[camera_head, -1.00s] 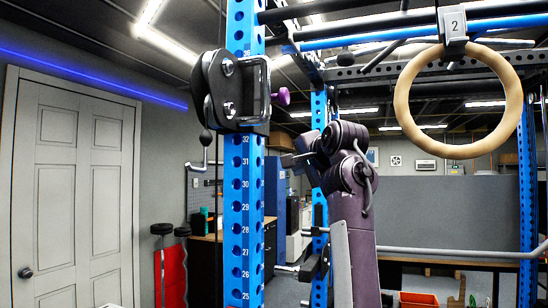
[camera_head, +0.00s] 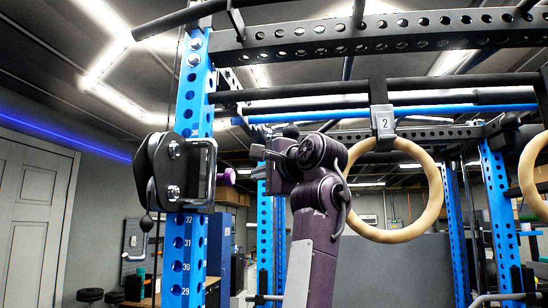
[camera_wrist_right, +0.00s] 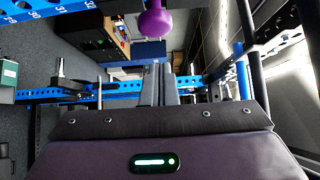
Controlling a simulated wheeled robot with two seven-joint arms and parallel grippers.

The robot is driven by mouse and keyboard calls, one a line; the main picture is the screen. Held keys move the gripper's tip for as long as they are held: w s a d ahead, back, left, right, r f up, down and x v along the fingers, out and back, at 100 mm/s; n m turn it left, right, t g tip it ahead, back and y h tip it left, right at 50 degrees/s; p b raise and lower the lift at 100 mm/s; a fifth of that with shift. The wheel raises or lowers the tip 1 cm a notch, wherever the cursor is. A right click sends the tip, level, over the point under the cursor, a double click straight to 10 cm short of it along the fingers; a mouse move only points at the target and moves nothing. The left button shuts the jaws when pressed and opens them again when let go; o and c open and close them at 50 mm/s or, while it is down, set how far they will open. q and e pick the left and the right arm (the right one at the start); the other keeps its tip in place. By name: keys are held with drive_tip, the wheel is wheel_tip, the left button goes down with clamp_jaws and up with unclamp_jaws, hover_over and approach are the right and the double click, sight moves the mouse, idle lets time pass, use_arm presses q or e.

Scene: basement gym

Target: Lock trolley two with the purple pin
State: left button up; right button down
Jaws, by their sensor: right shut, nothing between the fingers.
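A black trolley (camera_head: 172,172) with round plates sits on the blue upright (camera_head: 188,110), just above the hole marked 32. A purple pin (camera_head: 229,176) sticks out from the trolley's right side; its knob (camera_wrist_right: 155,20) also shows at the top of the right wrist view. No number shows on the trolley. My right gripper (camera_head: 258,152) is shut and empty, right of the pin and slightly higher in the picture, apart from it. Its closed fingers (camera_wrist_right: 157,85) show in the right wrist view. My left gripper is not in view.
A wooden ring (camera_head: 437,200) hangs to the right of my right arm under a tag (camera_head: 384,122) marked 2. Dark and blue bars cross overhead. A white door (camera_head: 35,215) is at the left.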

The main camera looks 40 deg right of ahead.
sight(231, 176)
drive_tip(key=w+a+p, duration=0.1)
drive_tip(key=w+a, duration=0.1)
drive_tip(key=w, duration=0.1)
drive_tip(key=shift+a, duration=0.35)
drive_tip(key=shift+d, duration=0.1)
drive_tip(key=shift+w+a+p, duration=0.6)
drive_tip(key=shift+w+a, duration=0.2)
drive_tip(key=shift+w, duration=0.15)
drive_tip(key=shift+s, duration=0.1)
